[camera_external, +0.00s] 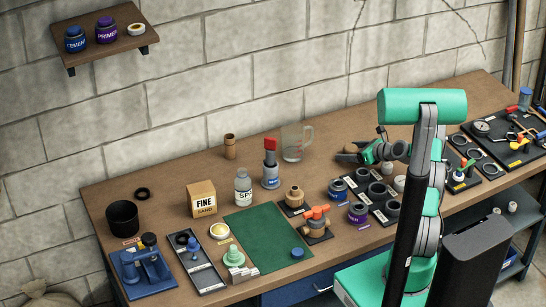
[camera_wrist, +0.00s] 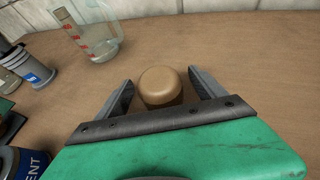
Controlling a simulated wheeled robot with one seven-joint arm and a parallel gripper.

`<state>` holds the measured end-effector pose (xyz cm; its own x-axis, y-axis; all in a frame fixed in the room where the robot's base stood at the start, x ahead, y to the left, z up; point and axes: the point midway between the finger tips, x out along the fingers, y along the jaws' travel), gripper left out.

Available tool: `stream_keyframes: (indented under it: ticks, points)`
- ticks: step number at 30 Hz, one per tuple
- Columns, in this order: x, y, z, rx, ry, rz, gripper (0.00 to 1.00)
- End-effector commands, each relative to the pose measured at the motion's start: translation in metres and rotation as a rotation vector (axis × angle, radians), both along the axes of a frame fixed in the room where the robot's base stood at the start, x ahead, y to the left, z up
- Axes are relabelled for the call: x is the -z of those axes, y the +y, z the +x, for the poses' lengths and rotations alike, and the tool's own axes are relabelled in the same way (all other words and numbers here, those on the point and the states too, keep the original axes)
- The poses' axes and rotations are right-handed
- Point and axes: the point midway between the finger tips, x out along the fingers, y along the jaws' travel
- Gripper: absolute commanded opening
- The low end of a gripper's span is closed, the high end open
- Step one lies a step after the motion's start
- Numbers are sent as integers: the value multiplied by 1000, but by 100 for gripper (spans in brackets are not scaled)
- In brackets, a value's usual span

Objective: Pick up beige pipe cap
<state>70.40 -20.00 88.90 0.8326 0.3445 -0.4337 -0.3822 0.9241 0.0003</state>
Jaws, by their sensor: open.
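The beige pipe cap (camera_wrist: 161,86) is a short, rounded tan cylinder standing on the wooden bench. In the wrist view it sits between the two fingers of my gripper (camera_wrist: 160,90), with a visible space on each side. Its lower part is hidden behind the gripper body. My gripper is open around the cap. In the external view my gripper (camera_external: 355,153) reaches left, low over the back of the bench, with the beige cap (camera_external: 350,147) showing small at its fingers.
A glass measuring jug (camera_external: 296,143) stands left of my gripper near the wall. Black fittings (camera_external: 377,190) lie in front. The bench right of the cap is clear in the wrist view.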

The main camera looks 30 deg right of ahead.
Motion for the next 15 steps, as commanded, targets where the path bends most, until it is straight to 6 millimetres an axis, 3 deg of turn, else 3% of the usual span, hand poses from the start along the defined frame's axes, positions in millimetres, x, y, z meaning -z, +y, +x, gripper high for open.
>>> stream_keyframes:
  ticks: [2, 15]
  points:
    - [0, 0, 0, 0, 0, 0, 80]
    - [0, 0, -1, -1, 1, 0, 44]
